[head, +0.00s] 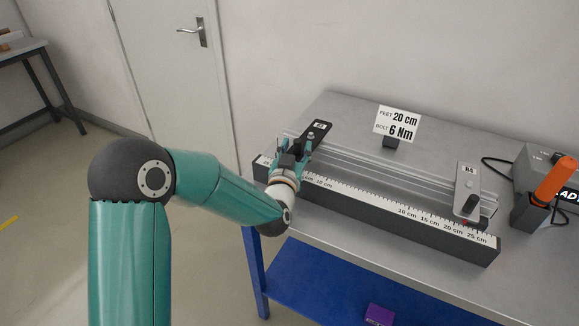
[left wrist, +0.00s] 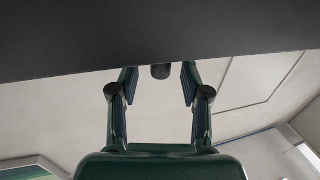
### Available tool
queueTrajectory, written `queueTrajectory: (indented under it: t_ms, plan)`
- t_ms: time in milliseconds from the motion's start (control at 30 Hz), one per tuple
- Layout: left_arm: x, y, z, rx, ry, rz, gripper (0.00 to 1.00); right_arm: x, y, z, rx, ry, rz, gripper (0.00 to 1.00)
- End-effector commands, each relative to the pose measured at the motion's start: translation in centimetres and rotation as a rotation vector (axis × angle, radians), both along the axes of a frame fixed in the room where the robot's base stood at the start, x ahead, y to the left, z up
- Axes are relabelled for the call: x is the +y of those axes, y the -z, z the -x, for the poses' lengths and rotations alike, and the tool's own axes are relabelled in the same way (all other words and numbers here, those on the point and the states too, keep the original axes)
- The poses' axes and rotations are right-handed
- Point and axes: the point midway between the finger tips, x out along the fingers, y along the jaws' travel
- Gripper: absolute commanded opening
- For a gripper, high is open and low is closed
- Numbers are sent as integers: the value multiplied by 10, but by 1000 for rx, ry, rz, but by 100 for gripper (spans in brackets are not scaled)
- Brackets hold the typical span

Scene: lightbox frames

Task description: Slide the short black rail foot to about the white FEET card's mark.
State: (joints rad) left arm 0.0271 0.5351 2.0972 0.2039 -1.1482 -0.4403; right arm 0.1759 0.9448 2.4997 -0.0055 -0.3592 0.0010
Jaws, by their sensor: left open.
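The short black rail foot (head: 319,129) bears a white label and sits across the left end of the silver double rail (head: 385,172). My left gripper (head: 296,148) is at that foot's near end and hides part of it. In the left wrist view the two fingers (left wrist: 160,82) are apart, with a small dark round knob (left wrist: 161,71) between them, under a broad dark surface. I cannot tell whether they touch it. The white card (head: 397,124) reads FEET 20 cm, BOLT 6 Nm. A scale (head: 350,190) runs along the near side. My right gripper is not in view.
A grey foot labelled R4 (head: 468,181), with a black knob (head: 471,202), sits at the rail's right end, a red pointer near 20 to 25 cm. An orange-handled tool (head: 555,178) and a grey box stand at right. The rail between the feet is clear.

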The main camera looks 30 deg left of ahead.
Motion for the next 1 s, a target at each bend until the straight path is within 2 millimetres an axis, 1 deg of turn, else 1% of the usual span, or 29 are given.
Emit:
queueTrajectory:
  t_ms: [33, 300, 400, 500, 667, 1000]
  plan:
    - [-3, 0, 10, 1, 2, 0, 47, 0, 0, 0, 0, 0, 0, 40]
    - [-15, 0, 62, 1, 2, -1, 47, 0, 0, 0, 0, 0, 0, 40]
    - [-18, 1, 77, 1, 1, -1, 47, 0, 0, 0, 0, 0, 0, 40]
    - [-20, 1, 86, 0, 0, -1, 47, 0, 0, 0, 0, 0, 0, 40]
    - [-21, 1, 92, 0, 1, -1, 47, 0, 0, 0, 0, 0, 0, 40]
    - [-21, 1, 92, 0, 0, 0, 47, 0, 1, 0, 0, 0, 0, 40]
